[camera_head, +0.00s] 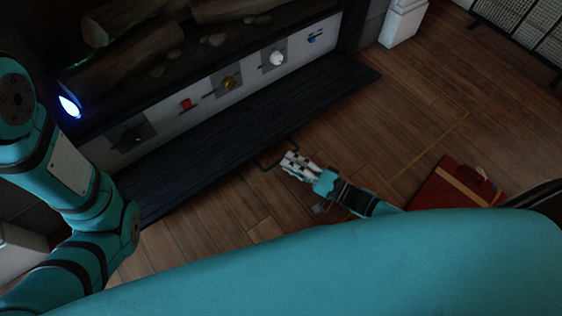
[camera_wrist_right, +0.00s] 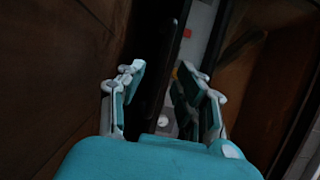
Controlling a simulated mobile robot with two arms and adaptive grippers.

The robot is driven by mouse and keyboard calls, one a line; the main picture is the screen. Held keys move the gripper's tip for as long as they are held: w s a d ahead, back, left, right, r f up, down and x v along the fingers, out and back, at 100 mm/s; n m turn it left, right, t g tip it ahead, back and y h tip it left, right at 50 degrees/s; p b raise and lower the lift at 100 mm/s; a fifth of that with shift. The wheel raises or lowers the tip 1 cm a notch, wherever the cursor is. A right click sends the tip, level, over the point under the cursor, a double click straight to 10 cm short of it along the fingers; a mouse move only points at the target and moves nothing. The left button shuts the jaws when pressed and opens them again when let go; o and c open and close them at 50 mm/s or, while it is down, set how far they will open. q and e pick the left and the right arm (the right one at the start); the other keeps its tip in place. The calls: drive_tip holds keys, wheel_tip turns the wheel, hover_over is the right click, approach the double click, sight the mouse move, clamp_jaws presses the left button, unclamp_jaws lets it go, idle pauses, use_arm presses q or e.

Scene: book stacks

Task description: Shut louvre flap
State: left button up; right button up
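The louvre flap (camera_head: 255,125) is a long dark slatted panel, folded down and open below the fireplace's control strip. A thin dark handle (camera_head: 268,166) sticks out from its front edge. My right gripper (camera_head: 290,161) is at the right end of this handle, low above the wooden floor. In the right wrist view its fingers (camera_wrist_right: 163,82) are apart, with a dark strip, perhaps the flap's edge, beyond and between them. I cannot tell whether they touch the handle. My left arm shows at the left, but its gripper is out of view.
The uncovered white strip (camera_head: 205,98) carries several knobs, including a red one (camera_head: 186,104) and a white one (camera_head: 277,58). Logs (camera_head: 125,58) lie in the fireplace above. A red case (camera_head: 455,186) lies on the floor at right. Floor (camera_head: 385,130) in front of the flap is clear.

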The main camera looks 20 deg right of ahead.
sight(281, 159)
drive_tip(key=shift+b+x, duration=0.5)
drive_tip(key=shift+x, duration=1.25)
clamp_jaws()
